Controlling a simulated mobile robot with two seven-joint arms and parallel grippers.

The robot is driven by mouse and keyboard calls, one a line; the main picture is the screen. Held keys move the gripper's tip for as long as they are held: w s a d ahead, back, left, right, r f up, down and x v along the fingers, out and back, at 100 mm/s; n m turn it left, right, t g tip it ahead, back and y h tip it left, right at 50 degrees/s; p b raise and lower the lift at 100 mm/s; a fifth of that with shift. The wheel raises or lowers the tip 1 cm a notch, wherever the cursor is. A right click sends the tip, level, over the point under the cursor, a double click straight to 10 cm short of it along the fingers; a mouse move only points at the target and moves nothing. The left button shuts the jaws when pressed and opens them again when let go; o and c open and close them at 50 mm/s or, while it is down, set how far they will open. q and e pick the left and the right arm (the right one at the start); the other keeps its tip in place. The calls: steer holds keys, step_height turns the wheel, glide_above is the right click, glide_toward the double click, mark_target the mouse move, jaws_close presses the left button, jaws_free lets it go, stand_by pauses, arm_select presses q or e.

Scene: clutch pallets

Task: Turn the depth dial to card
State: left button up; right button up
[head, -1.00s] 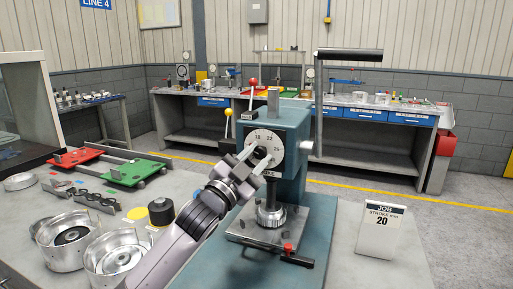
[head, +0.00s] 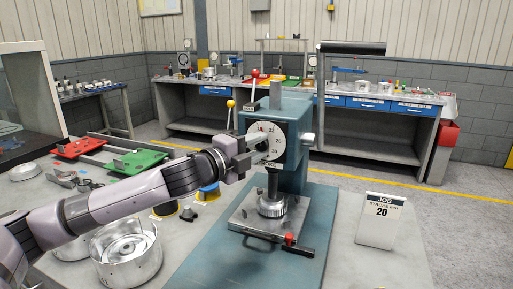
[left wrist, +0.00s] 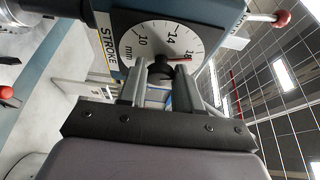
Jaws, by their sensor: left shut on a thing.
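The depth dial (head: 280,147) is a round white face on the front of a blue-green press (head: 297,118). In the left wrist view the face (left wrist: 128,30) shows 10, 14 and 18, with a red mark by the 18. My left gripper (head: 262,145) reaches in from the left. In the left wrist view its two fingers (left wrist: 159,80) are shut on the dark knob (left wrist: 160,70) at the dial's middle. The knob is partly hidden by the fingers. The job card (head: 381,220) stands right of the press and reads "STROKE mm 20". My right gripper is not in view.
Silver round housings (head: 128,252) stand at the table's left front. Red (head: 78,147) and green (head: 138,161) pallets lie behind my arm. A red-tipped clamp handle (head: 290,240) sticks out at the press's base. The table between press and card is clear.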

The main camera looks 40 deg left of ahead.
arm_select(q)
steer(key=shift+r+m+g, duration=0.1)
steer(key=shift+m+g, duration=0.5)
steer(key=shift+m, duration=0.8)
steer(key=o, duration=1)
steer(key=shift+o, duration=0.2)
steer(key=s+b, duration=0.3)
steer(key=s, duration=0.4)
steer(key=shift+a+r, duration=0.4)
steer(key=shift+a, duration=0.05)
